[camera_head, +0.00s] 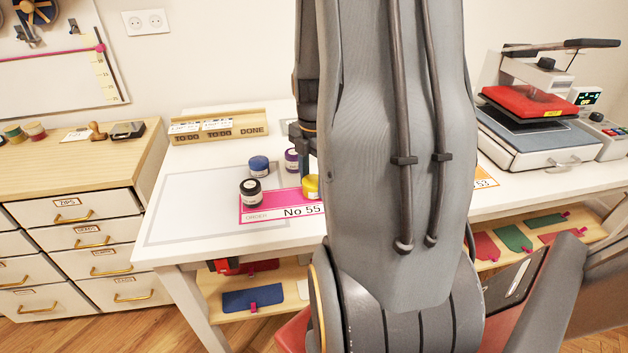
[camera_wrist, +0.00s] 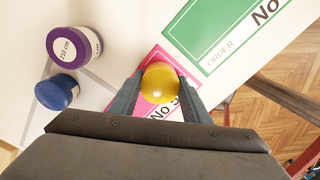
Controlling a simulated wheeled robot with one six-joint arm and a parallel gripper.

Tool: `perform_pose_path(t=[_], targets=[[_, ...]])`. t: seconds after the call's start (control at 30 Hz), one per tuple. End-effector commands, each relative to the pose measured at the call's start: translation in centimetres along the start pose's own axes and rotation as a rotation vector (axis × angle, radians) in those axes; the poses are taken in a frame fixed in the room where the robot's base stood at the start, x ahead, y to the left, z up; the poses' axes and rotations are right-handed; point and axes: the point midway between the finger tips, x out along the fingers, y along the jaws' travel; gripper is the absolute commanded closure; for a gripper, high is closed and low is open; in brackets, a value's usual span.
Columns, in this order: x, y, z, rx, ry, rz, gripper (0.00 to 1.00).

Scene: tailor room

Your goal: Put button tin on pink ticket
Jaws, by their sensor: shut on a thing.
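My gripper (camera_wrist: 157,84) is shut on a round, glossy yellow tin (camera_wrist: 160,80), which I take for the button tin. The pink ticket (camera_wrist: 150,57) lies under and around it in the wrist view; whether the tin touches it I cannot tell. In the head view the yellow tin (camera_head: 311,187) shows at the upper right of the pink ticket (camera_head: 277,208), marked No 55, partly hidden by my arm.
A blue tin (camera_head: 259,166) and a purple one (camera_head: 291,160) stand just behind the ticket. A green ticket (camera_wrist: 205,32) and an orange ticket (camera_head: 486,177) lie on the white table (camera_head: 180,228). A heat press (camera_head: 530,125) stands at right. The table's left part is clear.

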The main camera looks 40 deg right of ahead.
Motion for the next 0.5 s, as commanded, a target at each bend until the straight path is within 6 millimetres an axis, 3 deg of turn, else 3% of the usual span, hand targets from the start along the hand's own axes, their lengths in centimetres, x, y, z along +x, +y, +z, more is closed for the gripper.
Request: perform_pose_path(t=[0.43,0.47,0.5], targets=[[0.65,-0.02,0.06,0.001,0.0,0.0,0.81],[0.6,-0.02,0.07,0.001,0.0,0.001,0.52],[0.58,-0.01,0.07,0.001,0.0,0.001,0.45]])
